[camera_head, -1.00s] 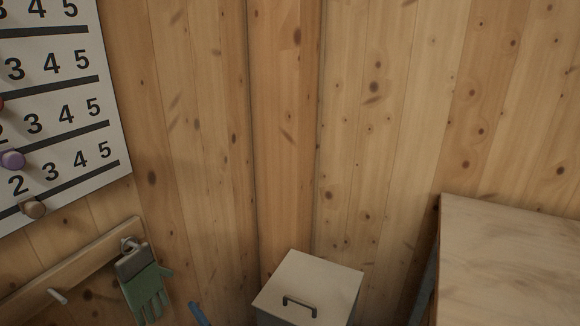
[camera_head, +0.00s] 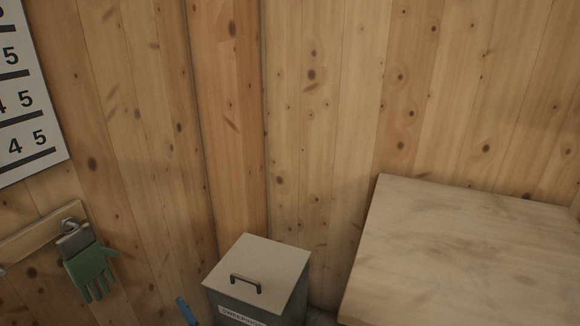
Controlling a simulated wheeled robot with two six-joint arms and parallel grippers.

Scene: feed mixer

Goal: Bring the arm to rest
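Neither of my grippers and neither of my arms shows in the head view. What they hold and how they are posed cannot be seen.
A grey bin with a pale lid (camera_head: 262,262) and dark handle stands by the wall. A wooden tabletop (camera_head: 460,255) fills the lower right. A green glove (camera_head: 90,268) hangs from a wooden rail (camera_head: 38,236) at left, below a number board (camera_head: 28,110). A blue handle (camera_head: 187,311) shows beside the bin.

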